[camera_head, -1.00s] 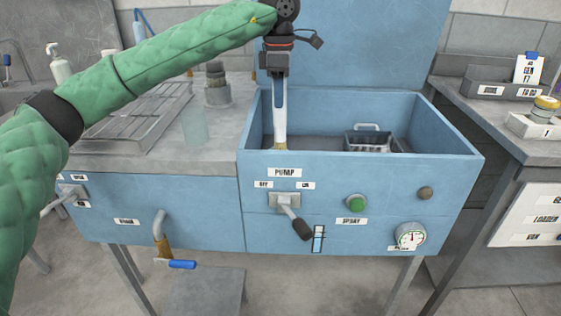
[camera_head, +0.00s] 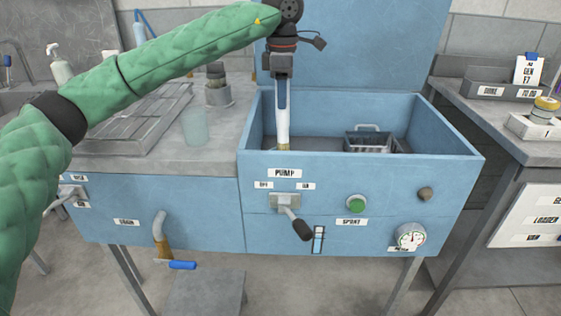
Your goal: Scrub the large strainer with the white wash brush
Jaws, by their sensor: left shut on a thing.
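The brush hangs upright, bristles down, inside the left part of the blue wash basin (camera_head: 461,140). Its bristle tip is partly hidden by the basin's front wall. A dark wire basket (camera_head: 369,142) with a handle, which looks like the large strainer, sits in the basin to the right of the brush. The brush and basket are apart. My right gripper is not in view.
The basin front carries a pump lever (camera_head: 294,223), a green spray button (camera_head: 356,204) and a gauge (camera_head: 411,235). A clear cup (camera_head: 195,128) and a drain rack (camera_head: 135,125) stand on the left counter. The basin floor between brush and basket looks clear.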

